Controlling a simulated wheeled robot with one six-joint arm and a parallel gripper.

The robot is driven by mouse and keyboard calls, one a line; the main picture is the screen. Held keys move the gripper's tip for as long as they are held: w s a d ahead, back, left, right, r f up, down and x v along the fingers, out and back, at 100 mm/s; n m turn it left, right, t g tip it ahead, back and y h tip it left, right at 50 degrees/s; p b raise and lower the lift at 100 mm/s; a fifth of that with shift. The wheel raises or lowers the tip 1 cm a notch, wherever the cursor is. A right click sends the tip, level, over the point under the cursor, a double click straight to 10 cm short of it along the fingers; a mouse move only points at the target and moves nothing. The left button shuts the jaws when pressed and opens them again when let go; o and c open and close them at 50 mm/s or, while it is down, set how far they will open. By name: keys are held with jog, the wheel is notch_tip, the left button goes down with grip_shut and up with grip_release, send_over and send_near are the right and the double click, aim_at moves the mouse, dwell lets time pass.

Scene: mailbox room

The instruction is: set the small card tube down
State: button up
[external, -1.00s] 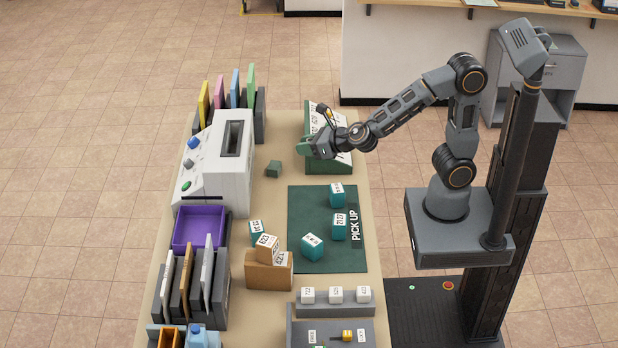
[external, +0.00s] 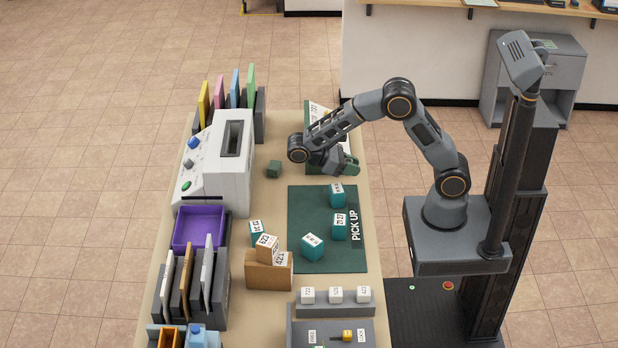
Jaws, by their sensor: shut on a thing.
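A dark green mat (external: 300,225) marked PICK UP bears several teal cubes. A small green block (external: 274,169) sits near the white machine (external: 232,175). A purple tray (external: 199,229) and brown box (external: 268,277) stand left.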

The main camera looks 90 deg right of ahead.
jog(key=a+r+m+t+y+b, duration=0.2)
jog(key=a+m+t+y, duration=0.65)
jog(key=m+y, duration=0.4)
jog(key=w+a+r+m+t+b, duration=0.1)
jog(key=w+a+r+m+t, duration=0.2)
jog(key=a+r+m+t, duration=0.45)
send_over(298, 229)
jog(key=s, duration=0.1)
jog(key=shift+m+y, duration=0.35)
jog(key=shift+m, duration=0.05)
jog(key=f, duration=1.1)
jog(key=shift+s+d+f+b, duration=0.2)
jog(key=shift+f+b, duration=0.1)
jog(key=shift+b, duration=0.1)
jog(key=shift+w+a+f, duration=0.15)
jog(key=shift+w+f, duration=0.4)
jog(key=shift+f, duration=0.1)
jog(key=shift+w+f, duration=0.1)
jog(key=shift+f, duration=1.5)
